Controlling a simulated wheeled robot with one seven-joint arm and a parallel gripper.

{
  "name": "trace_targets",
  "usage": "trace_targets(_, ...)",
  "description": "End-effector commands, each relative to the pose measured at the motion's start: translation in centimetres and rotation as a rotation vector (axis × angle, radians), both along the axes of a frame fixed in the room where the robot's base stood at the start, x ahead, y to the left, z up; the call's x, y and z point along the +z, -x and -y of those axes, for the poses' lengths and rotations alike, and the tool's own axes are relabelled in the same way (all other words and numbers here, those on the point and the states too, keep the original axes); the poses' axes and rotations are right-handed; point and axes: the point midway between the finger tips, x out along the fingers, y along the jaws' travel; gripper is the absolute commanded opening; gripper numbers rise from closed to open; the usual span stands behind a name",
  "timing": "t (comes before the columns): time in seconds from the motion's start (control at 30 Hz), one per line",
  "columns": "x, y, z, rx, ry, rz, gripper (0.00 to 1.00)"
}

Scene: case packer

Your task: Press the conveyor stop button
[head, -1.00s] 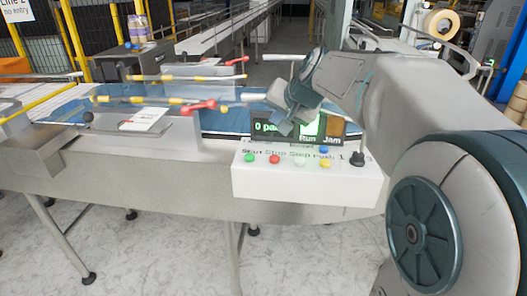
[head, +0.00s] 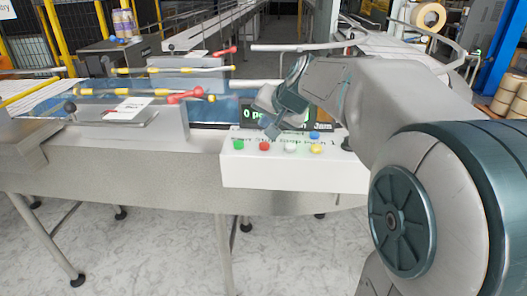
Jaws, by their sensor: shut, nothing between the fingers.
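A white control box (head: 290,176) stands on the front edge of the conveyor. On its top is a row of small buttons: a green one (head: 238,143) at the left, the red stop button (head: 264,145), a white one (head: 290,147) and a yellow one (head: 315,148). A blue button (head: 319,216) does not stand in that row; it sits behind it. My gripper (head: 273,132) is shut and empty. It appears just above and behind the red button. I cannot tell whether it touches the box. It partly hides the display (head: 325,126) and the labels.
A black knob (head: 346,143) stands at the box's right end. A steel conveyor (head: 130,190) runs to the left, with a white card (head: 129,108) and red-and-yellow rods (head: 185,96) over it. Rolls of tape (head: 515,100) are stacked at the far right.

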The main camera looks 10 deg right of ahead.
Motion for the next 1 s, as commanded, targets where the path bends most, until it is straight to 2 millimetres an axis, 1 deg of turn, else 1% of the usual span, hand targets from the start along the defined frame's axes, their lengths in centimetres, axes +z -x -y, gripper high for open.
trace_targets(0.03,-1.4,0.0,0.0,0.0,0.0,-0.001,0.0)
trace_targets(0.1,-2.2,0.0,0.0,0.001,0.001,0.0,0.0)
trace_targets(0.23,-3.1,0.0,0.0,0.001,0.001,0.0,0.0)
trace_targets(1.0,-3.2,0.0,0.0,0.0,0.0,0.0,0.0)
